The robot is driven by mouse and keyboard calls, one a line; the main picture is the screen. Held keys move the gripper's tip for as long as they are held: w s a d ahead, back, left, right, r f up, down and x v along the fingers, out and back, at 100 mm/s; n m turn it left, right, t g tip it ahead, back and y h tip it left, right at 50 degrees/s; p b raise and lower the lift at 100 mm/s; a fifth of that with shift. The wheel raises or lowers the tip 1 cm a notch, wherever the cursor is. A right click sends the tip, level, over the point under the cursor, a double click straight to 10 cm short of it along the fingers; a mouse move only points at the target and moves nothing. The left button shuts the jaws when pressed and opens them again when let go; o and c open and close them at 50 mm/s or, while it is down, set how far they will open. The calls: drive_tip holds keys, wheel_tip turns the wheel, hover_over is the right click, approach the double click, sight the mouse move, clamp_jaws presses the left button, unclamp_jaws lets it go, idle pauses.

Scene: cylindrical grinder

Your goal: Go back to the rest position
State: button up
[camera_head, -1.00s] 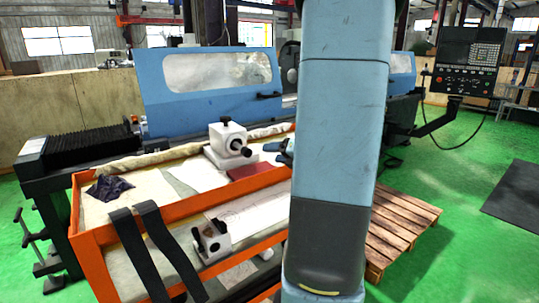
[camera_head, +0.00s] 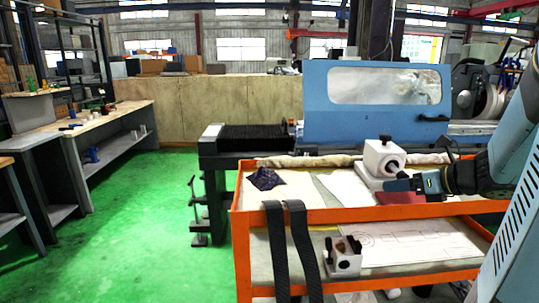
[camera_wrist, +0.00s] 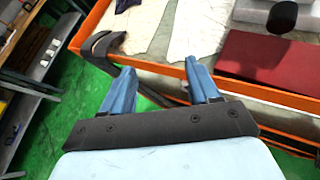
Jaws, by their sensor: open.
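My gripper (camera_head: 402,185) shows at the right of the head view, above the front part of an orange cart (camera_head: 345,216). In the wrist view my gripper (camera_wrist: 165,88) has its two blue fingers spread wide apart, with nothing between them. The fingers point toward the orange rim of the cart (camera_wrist: 266,88). My arm (camera_head: 510,170) reaches in from the right edge of the head view.
A white block fixture (camera_head: 384,158) and a red item (camera_head: 402,197) sit on the cart's top, close to my gripper. Black straps (camera_head: 300,240) hang over its front. The blue grinder (camera_head: 375,110) stands behind. Green floor (camera_head: 150,225) is free at left, before a workbench (camera_head: 105,122).

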drive_tip(key=s+a+r+n+g, duration=0.1)
drive_tip(key=s+a+n+g, duration=0.4)
drive_tip(key=s+a+n, duration=0.6)
drive_tip(key=s+r+n+h, duration=0.2)
drive_tip(key=s+n+h, duration=0.1)
drive_tip(key=n, duration=0.7)
drive_tip(key=s+r+n+h, duration=0.1)
drive_tip(key=s+n+h, duration=0.2)
drive_tip(key=n, duration=0.7)
drive_tip(key=shift+d+r+t+h, duration=0.3)
drive_tip(key=shift+d+r+h, duration=0.1)
drive_tip(key=shift+h, duration=0.2)
